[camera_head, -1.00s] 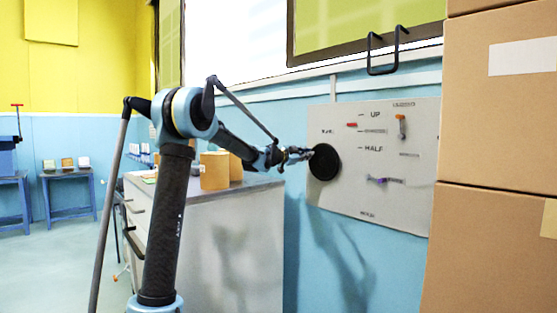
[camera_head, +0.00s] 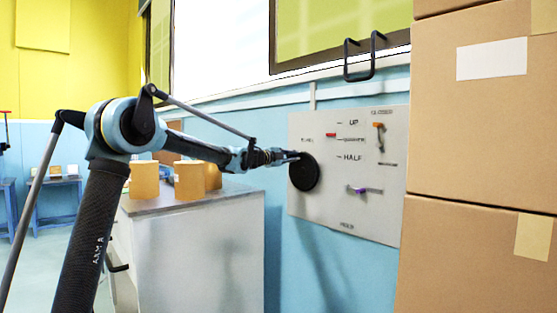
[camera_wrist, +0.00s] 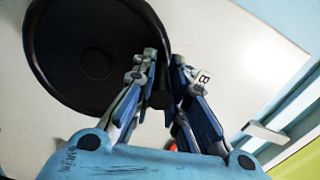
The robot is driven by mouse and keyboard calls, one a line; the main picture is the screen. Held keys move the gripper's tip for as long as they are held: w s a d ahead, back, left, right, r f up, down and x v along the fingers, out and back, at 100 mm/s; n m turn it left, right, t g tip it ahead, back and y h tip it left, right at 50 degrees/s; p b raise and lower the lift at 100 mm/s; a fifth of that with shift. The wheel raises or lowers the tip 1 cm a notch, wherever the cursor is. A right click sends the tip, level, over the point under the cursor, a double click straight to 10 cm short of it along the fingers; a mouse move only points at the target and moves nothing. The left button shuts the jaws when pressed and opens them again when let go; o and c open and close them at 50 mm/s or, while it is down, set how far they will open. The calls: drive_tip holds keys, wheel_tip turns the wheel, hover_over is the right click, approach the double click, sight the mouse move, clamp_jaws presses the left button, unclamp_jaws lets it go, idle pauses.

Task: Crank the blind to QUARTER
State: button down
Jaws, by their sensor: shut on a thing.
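A black round crank disc (camera_head: 304,172) is mounted at the left of a pale wall panel (camera_head: 330,205). My gripper (camera_head: 297,156) is at the disc's upper left edge. In the wrist view my gripper (camera_wrist: 162,85) is shut on the small dark crank knob (camera_wrist: 161,99), beside the large black disc (camera_wrist: 88,55). The panel has a scale with UP, a mark below it that is too small to read surely, and HALF. A red pointer (camera_head: 331,135) stands left of the scale, close to the mark between UP and HALF, seemingly slightly above it.
An orange lever (camera_head: 378,138) and a purple lever (camera_head: 363,190) are on the panel's right. Stacked cardboard boxes (camera_head: 480,130) stand close at right. A black bracket (camera_head: 347,60) projects above the panel.

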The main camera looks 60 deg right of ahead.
drive_tip(key=shift+s+a+m, duration=0.1)
drive_tip(key=shift+s+m, duration=0.15)
drive_tip(key=shift+m, duration=0.05)
idle(0.4)
drive_tip(key=c, duration=1.6)
unclamp_jaws()
drive_tip(key=shift+o, duration=0.2)
drive_tip(key=shift+a, duration=0.1)
drive_tip(key=v, duration=1.2)
drive_tip(key=shift+w+r, duration=0.1)
